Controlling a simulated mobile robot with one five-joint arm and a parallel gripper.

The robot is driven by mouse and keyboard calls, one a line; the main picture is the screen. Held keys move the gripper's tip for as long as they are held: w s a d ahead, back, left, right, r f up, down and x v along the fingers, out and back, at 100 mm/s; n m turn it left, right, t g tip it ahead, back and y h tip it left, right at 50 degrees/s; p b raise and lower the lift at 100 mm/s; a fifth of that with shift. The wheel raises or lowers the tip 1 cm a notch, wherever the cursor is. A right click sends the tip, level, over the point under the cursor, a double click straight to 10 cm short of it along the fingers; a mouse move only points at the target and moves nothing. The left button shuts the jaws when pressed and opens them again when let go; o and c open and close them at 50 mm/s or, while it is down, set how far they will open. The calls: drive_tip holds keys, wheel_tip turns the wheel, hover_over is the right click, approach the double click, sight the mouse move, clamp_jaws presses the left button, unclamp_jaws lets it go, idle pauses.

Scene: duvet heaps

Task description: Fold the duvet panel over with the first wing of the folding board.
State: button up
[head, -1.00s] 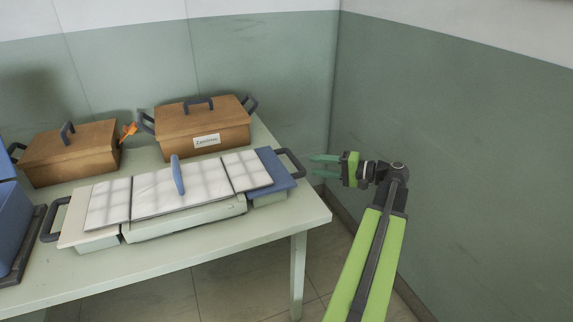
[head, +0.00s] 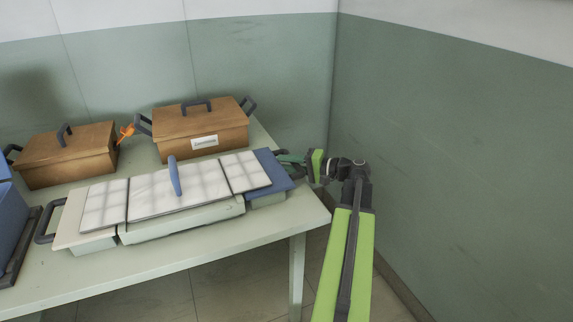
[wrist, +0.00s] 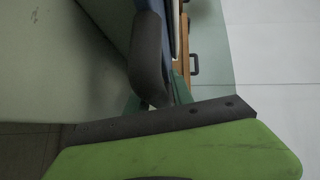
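The white quilted duvet panel (head: 150,196) lies flat over the folding board (head: 185,222), with its seams dividing it into a left, middle and right part. The board's right wing (head: 275,168) is blue and its left wing (head: 75,233) is beige; both lie flat. My gripper (head: 288,159) is at the blue wing's dark handle, beyond the right end of the board. In the wrist view the dark handle (wrist: 147,55) lies between my spread green fingertips (wrist: 160,98). The fingers look open, with no clear grip on it. My fingers partly hide the handle in the head view.
A blue upright handle (head: 174,177) stands on the middle of the panel. Two brown lidded boxes (head: 200,130) (head: 68,160) stand behind the board, an orange object (head: 126,132) between them. A blue container (head: 8,220) is at the left. A green wall (head: 450,170) rises at the right.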

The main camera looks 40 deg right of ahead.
clamp_jaws()
drive_tip(key=shift+f, duration=0.1)
idle(1.0)
